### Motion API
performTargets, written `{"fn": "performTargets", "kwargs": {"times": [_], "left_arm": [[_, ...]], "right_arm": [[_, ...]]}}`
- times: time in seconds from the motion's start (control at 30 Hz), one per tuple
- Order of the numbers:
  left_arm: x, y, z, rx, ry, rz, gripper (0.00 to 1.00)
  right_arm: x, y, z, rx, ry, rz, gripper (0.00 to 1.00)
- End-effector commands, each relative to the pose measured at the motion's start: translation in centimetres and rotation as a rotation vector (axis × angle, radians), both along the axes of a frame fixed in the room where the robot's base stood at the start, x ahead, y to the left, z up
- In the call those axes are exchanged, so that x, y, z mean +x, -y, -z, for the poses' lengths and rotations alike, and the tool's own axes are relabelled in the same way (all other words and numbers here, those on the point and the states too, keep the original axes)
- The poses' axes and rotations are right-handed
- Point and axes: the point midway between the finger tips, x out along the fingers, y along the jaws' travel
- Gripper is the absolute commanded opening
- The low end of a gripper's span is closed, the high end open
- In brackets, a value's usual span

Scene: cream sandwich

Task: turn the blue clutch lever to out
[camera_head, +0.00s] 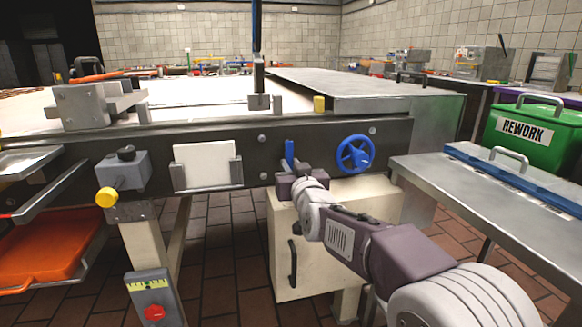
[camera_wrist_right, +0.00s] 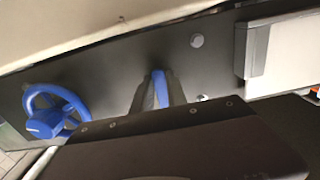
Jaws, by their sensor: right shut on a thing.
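The blue clutch lever (camera_head: 289,153) stands close to upright on the dark front rail of the machine, left of the blue handwheel (camera_head: 355,154). My right gripper (camera_head: 290,172) is at the lever, and its body hides the lever's lower part. In the right wrist view the lever (camera_wrist_right: 160,88) sits between the two dark fingers of my right gripper (camera_wrist_right: 158,92), which is shut on it. The blue handwheel also shows at the left of the wrist view (camera_wrist_right: 45,122). No out marking is readable. My left gripper is not in view.
A white card in a holder (camera_head: 207,165) and a grey box with a yellow knob (camera_head: 123,172) are on the rail to the left. A cream cabinet (camera_head: 285,235) stands below. A steel table (camera_head: 450,190) with a green REWORK bin (camera_head: 535,150) is at the right.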

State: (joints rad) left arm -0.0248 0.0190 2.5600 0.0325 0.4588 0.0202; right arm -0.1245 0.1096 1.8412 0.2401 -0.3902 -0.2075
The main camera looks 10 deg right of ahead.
Motion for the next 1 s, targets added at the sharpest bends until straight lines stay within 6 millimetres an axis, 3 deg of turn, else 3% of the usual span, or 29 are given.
{"fn": "performTargets", "kwargs": {"times": [0.03, 0.07, 0.13, 0.53, 0.9, 1.0], "left_arm": [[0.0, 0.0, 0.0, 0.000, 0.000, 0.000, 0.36], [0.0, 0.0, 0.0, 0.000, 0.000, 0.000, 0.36], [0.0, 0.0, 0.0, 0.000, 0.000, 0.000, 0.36], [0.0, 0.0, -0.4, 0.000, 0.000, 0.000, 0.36], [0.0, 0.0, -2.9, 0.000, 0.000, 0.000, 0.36], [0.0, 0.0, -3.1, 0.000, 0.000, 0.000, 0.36]], "right_arm": [[0.0, 0.0, 0.1, 0.003, -0.003, -0.001, 0.00], [0.0, -0.1, 0.1, 0.003, -0.003, -0.001, 0.21], [0.0, 0.0, 0.1, 0.002, -0.003, -0.001, 0.40], [-0.7, 0.0, -0.2, 0.000, -0.001, -0.001, 0.40], [-7.6, 0.2, -0.3, 0.001, -0.002, -0.001, 0.40], [-8.7, 0.2, -0.2, 0.001, -0.001, -0.001, 0.40]]}}
